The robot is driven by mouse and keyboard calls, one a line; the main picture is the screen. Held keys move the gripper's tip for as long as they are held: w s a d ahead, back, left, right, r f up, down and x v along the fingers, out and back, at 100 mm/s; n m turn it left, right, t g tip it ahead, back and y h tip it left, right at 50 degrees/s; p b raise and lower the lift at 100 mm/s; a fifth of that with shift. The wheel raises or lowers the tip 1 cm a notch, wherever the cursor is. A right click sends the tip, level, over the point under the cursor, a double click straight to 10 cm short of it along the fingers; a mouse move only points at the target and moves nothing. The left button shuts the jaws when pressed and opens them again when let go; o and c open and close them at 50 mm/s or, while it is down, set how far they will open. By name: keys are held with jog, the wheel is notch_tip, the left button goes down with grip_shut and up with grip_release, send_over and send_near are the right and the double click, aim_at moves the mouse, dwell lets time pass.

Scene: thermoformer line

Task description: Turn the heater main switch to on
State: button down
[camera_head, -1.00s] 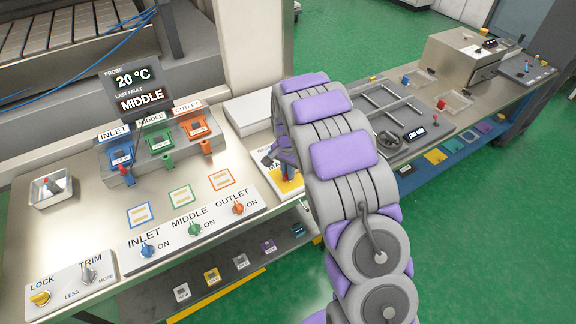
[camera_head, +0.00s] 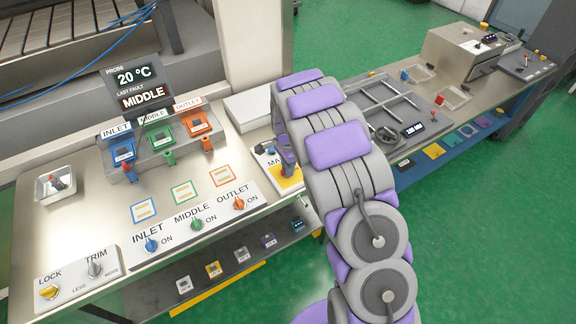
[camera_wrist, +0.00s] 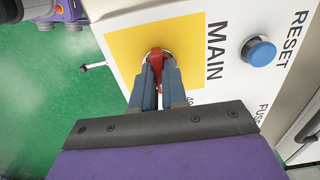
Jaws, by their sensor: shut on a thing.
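The heater main switch is a red knob (camera_wrist: 156,62) on a yellow square (camera_wrist: 118,48) of a white panel marked MAIN, seen in the wrist view. My gripper (camera_wrist: 158,75) is shut on the red knob, with a blue-grey finger on each side. The fingers hide part of the knob and any lettering under it. In the head view my gripper (camera_head: 286,165) is at the MAIN panel (camera_head: 264,160), and my arm hides much of this area. The yellow square also shows there (camera_head: 287,181).
A blue RESET button (camera_wrist: 258,51) is beside MAIN on the same panel. INLET (camera_head: 152,244), MIDDLE (camera_head: 196,223) and OUTLET (camera_head: 239,203) knobs stand to the left. A display (camera_head: 135,84) reads 20 °C and MIDDLE. A grey box (camera_head: 249,107) lies behind the panel.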

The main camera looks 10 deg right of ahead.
jog(key=c, duration=1.2)
grip_release()
jog(key=shift+a, duration=0.15)
jog(key=shift+o, duration=0.2)
notch_tip(320, 180, up, 17)
jog(key=p, duration=0.1)
jog(key=shift+r, duration=0.15)
jog(key=shift+w, duration=0.1)
